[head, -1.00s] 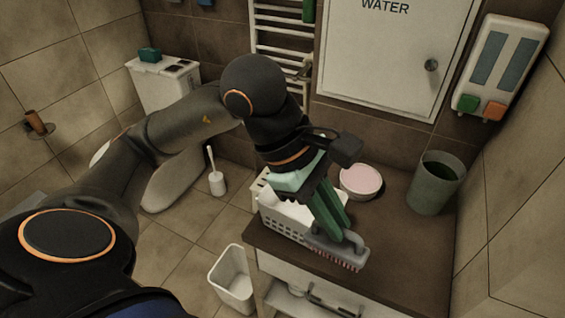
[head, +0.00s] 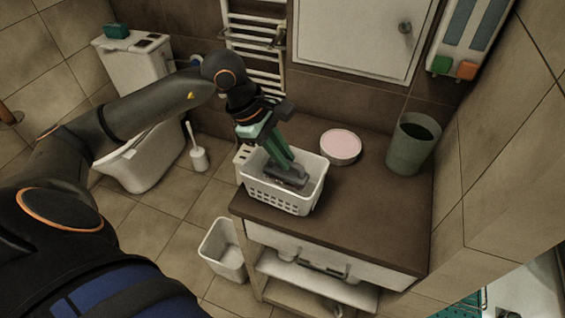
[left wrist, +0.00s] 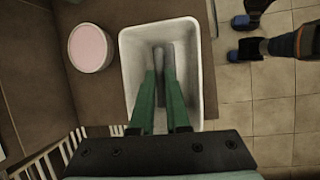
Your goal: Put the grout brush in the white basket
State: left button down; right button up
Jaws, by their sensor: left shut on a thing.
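The white basket (head: 284,199) stands on the brown counter, and its rim also shows in the left wrist view (left wrist: 206,72). My left gripper (head: 288,170) reaches down into the basket from above, its green fingers shut on the grout brush (head: 292,181). The grey brush is inside the basket's opening, below the rim. In the left wrist view the brush (left wrist: 159,60) lies between the basket walls, ahead of my fingers (left wrist: 160,95). I cannot tell whether it touches the basket floor.
A round pink-topped tub (head: 341,146) and a grey-green bin (head: 411,144) stand on the counter (head: 350,205), right of the basket. The counter's front right is clear. A white waste bin (head: 224,250) stands on the floor, with a toilet brush (head: 198,156) farther back.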

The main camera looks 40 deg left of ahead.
pick_arm(q)
jog(key=shift+w+a+f, duration=0.1)
jog(key=shift+a+f, duration=0.05)
jog(key=shift+f, duration=0.1)
jog(key=shift+w+a+f, duration=0.1)
jog(key=shift+f, duration=0.8)
jog(key=shift+w+a+f, duration=0.1)
jog(key=shift+f, duration=0.8)
jog(key=shift+f, duration=0.1)
jog(key=c, duration=0.9)
grip_release()
jog(key=v, duration=1.2)
jog(key=shift+d+b, duration=0.1)
jog(key=shift+b, duration=0.25)
